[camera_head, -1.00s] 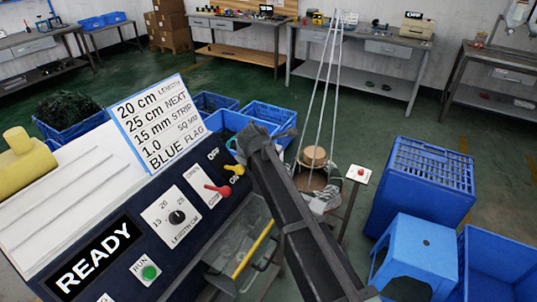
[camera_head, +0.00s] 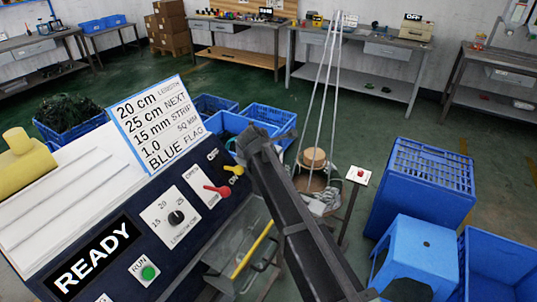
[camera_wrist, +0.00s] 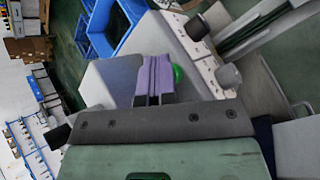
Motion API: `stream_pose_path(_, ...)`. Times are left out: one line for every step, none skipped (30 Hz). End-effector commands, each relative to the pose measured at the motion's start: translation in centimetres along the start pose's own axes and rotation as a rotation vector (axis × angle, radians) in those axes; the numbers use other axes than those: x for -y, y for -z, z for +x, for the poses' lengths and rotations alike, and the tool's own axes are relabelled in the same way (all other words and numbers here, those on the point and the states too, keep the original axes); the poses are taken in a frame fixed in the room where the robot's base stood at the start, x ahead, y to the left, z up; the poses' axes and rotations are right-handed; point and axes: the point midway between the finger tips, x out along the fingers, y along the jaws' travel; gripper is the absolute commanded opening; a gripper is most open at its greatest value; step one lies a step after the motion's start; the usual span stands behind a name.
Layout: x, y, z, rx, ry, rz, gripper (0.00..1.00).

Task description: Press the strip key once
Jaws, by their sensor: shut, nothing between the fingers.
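The wrist view shows my gripper (camera_wrist: 154,82) with its purple-grey fingers closed together and empty. A round green button (camera_wrist: 178,74) shows partly behind the fingers; I cannot tell whether they touch it. Pale plates with dark round knobs (camera_wrist: 228,76) lie to the right of the fingers. In the head view the machine's dark panel (camera_head: 125,218) has a READY display (camera_head: 92,258), a green RUN button (camera_head: 149,272), a length dial (camera_head: 176,217), a red lever (camera_head: 217,190) and a yellow lever (camera_head: 234,170). No key marked strip is readable; a lower label is cut off.
A sign (camera_head: 160,122) on the machine reads 15 mm STRIP among other lines. My dark arm crosses the panel's right side. A red button on a stand (camera_head: 358,175), a blue stool (camera_head: 418,248) and blue crates (camera_head: 425,175) stand to the right.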

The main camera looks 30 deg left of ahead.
Motion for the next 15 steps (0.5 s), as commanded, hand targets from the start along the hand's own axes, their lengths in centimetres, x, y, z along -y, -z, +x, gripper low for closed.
stream_pose_path(0.0,0.2,-0.1,-0.004,0.005,-0.004,0.00)
stream_pose_path(-0.1,0.2,-0.2,-0.004,0.005,-0.004,0.00)
stream_pose_path(-0.2,0.1,-0.3,-0.005,0.005,-0.004,0.00)
stream_pose_path(-0.4,0.0,-0.5,-0.005,0.004,-0.003,0.00)
stream_pose_path(-0.6,-0.1,-0.6,-0.005,0.003,-0.003,0.00)
stream_pose_path(-0.8,-0.2,-0.8,-0.004,0.003,-0.003,0.00)
stream_pose_path(-0.9,-0.3,-0.9,-0.004,0.002,-0.003,0.00)
stream_pose_path(-1.1,-0.3,-0.9,-0.004,0.002,-0.002,0.00)
stream_pose_path(-1.2,-0.4,-1.0,-0.004,0.001,-0.002,0.00)
stream_pose_path(-1.2,-0.4,-1.0,-0.004,0.000,-0.001,0.00)
stream_pose_path(-1.3,-0.4,-1.0,-0.003,0.000,-0.001,0.00)
stream_pose_path(-1.2,-0.4,-1.0,-0.003,0.000,-0.001,0.00)
stream_pose_path(-1.2,-0.4,-0.9,-0.003,0.000,-0.001,0.00)
stream_pose_path(-1.2,-0.4,-0.9,-0.002,0.000,-0.001,0.00)
stream_pose_path(-1.2,-0.4,-0.9,-0.002,0.000,-0.001,0.00)
